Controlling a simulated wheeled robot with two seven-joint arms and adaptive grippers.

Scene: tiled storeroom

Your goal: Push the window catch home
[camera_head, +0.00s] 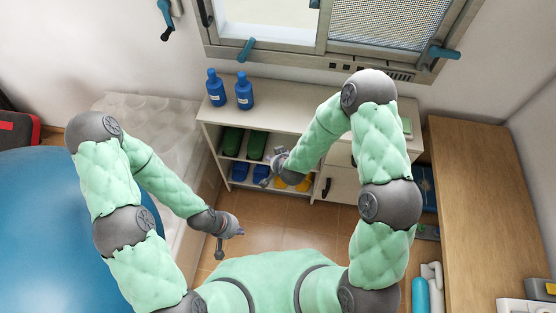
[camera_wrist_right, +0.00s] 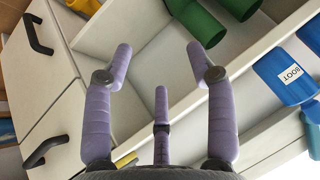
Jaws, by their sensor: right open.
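The window (camera_head: 325,35) is at the top of the head view, with a clear pane on the left and a mesh-like pane on the right. A teal handle-like catch (camera_head: 247,49) sits at its lower left frame and another teal one (camera_head: 437,53) at its lower right corner. I cannot tell which one is meant, or how far either is shut. My left gripper (camera_head: 231,243) is low over the floor, open and empty, far from the window. My right gripper (camera_head: 268,168) is open before the shelf, below the window; its spread fingers (camera_wrist_right: 160,60) are empty in the wrist view.
A pale cabinet (camera_head: 292,120) under the window carries two blue bottles (camera_head: 216,88) on top and green and blue items on its shelves. A wooden counter (camera_head: 475,200) stands right. A blue ball (camera_head: 50,240) is at left. A teal crank (camera_head: 166,20) hangs on the left wall.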

